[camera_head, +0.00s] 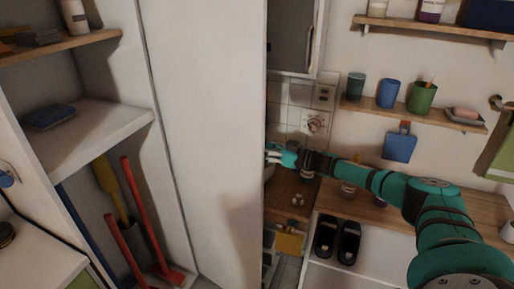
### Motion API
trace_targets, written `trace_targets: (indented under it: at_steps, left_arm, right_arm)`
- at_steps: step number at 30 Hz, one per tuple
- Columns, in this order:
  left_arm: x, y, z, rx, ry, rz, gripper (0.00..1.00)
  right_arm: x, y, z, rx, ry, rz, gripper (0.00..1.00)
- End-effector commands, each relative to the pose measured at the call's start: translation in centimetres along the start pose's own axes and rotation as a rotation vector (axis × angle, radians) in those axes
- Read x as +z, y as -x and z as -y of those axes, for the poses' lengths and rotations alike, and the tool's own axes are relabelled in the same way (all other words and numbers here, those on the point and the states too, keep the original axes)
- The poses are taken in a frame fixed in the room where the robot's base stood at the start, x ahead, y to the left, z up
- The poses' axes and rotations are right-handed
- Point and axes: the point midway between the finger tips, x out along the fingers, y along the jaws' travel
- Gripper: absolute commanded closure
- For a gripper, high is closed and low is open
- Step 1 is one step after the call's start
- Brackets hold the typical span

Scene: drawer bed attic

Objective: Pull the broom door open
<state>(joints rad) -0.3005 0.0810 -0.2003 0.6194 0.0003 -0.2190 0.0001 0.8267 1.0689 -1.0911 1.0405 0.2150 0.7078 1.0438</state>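The broom door (205,130) is a tall, plain white panel in the middle of the head view. It stands open, and the closet interior shows to its left. A red-handled broom (145,210) and other long-handled tools lean inside. My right arm comes in from the right, with its teal gripper (274,155) at the door's right edge. The fingertips are small and partly cut off by that edge, so I cannot tell whether they touch the door or are shut. No handle shows on the visible face. My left gripper is not in view.
Closet shelves (95,128) hold a blue item (48,117) and other things. Right of the door, a wall shelf (415,113) carries cups above a wooden counter (400,212). Black slippers (348,243) sit below it. A white surface (35,255) is at the lower left.

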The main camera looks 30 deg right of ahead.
Motion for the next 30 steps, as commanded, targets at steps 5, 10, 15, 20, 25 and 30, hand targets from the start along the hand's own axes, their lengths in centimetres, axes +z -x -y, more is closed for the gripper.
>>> trace_targets:
  at_steps: [5,10,15,20,25,30]
  left_arm:
    - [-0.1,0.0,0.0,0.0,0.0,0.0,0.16]
    - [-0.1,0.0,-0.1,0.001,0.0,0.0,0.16]
    - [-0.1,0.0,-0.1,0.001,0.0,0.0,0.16]
    - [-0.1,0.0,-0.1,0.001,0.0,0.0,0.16]
    - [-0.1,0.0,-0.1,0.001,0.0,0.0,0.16]
    - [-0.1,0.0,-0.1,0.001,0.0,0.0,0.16]
  right_arm:
    - [0.2,4.0,-0.1,0.003,0.001,0.007,0.62]
    - [0.2,7.5,-0.1,0.004,0.001,0.007,0.62]
    - [0.2,9.7,-0.1,0.003,0.0,0.006,0.62]
    - [0.1,10.4,-0.1,0.003,0.0,0.004,0.62]
    - [0.1,10.4,-0.1,0.002,0.0,0.003,0.62]
    - [0.1,10.4,-0.1,0.003,0.0,0.003,0.62]
